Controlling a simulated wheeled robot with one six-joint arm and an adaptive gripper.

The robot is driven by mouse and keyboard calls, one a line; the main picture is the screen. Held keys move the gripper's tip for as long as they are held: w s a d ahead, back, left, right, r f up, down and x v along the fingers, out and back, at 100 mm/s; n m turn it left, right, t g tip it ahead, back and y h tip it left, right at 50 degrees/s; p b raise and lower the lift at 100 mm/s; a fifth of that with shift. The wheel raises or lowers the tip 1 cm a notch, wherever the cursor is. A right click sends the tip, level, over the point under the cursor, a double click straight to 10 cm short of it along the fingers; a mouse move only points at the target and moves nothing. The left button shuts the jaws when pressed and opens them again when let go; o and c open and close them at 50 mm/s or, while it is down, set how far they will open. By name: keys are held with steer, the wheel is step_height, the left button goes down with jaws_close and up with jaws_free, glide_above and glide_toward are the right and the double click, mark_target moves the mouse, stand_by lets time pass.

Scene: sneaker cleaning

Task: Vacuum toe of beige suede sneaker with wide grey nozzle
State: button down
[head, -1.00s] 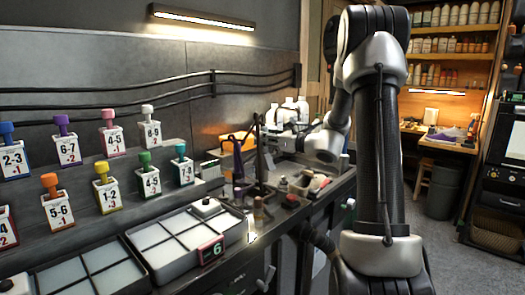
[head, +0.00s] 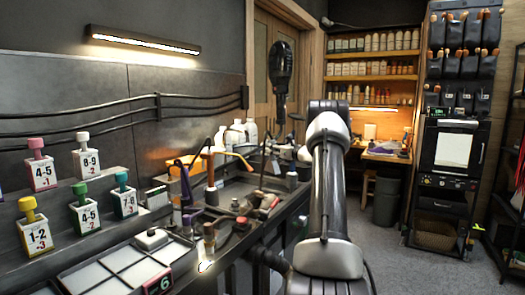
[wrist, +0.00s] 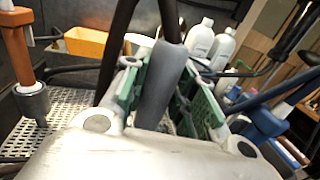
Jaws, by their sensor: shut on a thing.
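In the wrist view my gripper (wrist: 167,108) is shut, its green-padded fingers on either side of a grey cylindrical tool part (wrist: 163,78). A black tube rises from the top of this part. Its lower end is hidden behind the gripper body, so I cannot see a wide nozzle mouth. In the head view my gripper is not clear behind my arm. I cannot make out the beige suede sneaker in either current view.
An orange-brown upright tool (wrist: 18,48) stands in a grey holder close on the left. Behind are an orange bin (wrist: 86,42) and white bottles (wrist: 201,38). A bench (head: 232,245) carries several small items. Grey floor (head: 400,265) lies open to the right.

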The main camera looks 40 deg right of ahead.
mark_target(267, 165)
steer(key=shift+f, duration=4.35)
steer(key=shift+w, duration=0.1)
steer(key=shift+w+a, duration=0.35)
steer(key=shift+w, duration=0.35)
step_height(267, 165, up, 9)
steer(key=shift+r, duration=0.1)
